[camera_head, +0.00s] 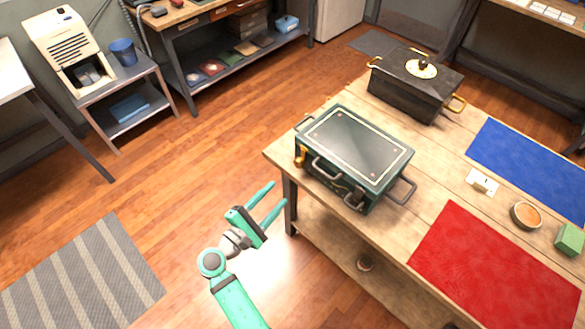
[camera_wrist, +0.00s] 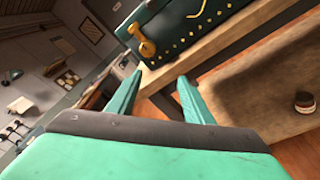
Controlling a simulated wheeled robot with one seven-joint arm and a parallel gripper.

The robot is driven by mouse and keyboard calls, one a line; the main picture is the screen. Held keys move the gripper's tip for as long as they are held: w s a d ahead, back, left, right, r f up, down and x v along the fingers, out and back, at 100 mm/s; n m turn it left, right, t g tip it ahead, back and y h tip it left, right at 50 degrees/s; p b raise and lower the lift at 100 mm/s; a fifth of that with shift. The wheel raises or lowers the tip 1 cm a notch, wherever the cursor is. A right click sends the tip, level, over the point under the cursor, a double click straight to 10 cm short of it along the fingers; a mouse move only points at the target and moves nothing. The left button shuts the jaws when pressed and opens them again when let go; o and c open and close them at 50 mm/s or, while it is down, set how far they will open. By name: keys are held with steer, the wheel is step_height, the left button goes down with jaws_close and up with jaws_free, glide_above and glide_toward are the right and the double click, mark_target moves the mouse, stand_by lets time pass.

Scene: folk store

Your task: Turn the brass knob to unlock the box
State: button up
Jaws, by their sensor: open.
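A dark green metal box (camera_head: 356,150) with a cream border line on its lid and grey handles stands near the left corner of the wooden table. A brass knob (camera_head: 301,157) sits on the left part of its front face; the knob also shows in the wrist view (camera_wrist: 143,40), beyond my fingertips. My gripper (camera_head: 275,196) is open and empty. It is in front of the box, off the table's edge and apart from the knob. In the wrist view my two fingers (camera_wrist: 156,88) reach toward the table edge below the box.
A black box with brass handles (camera_head: 414,87) stands behind on the same wooden table (camera_head: 336,215). A red mat (camera_head: 495,262), a blue mat (camera_head: 540,165), a switch plate (camera_head: 481,182), a round bowl (camera_head: 525,215) and a green block (camera_head: 568,240) are to the right. Open floor lies left.

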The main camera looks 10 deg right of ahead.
mark_target(297, 165)
steer(key=shift+g+h, duration=0.3)
steer(key=shift+h, duration=0.5)
steer(key=w+d+r, duration=0.1)
steer(key=w+d, duration=0.1)
steer(key=w+d+r, duration=0.1)
steer(key=w+d, duration=0.1)
steer(key=d, duration=0.1)
steer(key=w+d+r, duration=0.1)
steer(key=w+d, duration=0.1)
steer(key=w, duration=0.1)
steer(key=shift+w+d+r, duration=0.1)
steer(key=shift+d, duration=0.25)
steer(key=c, duration=1.1)
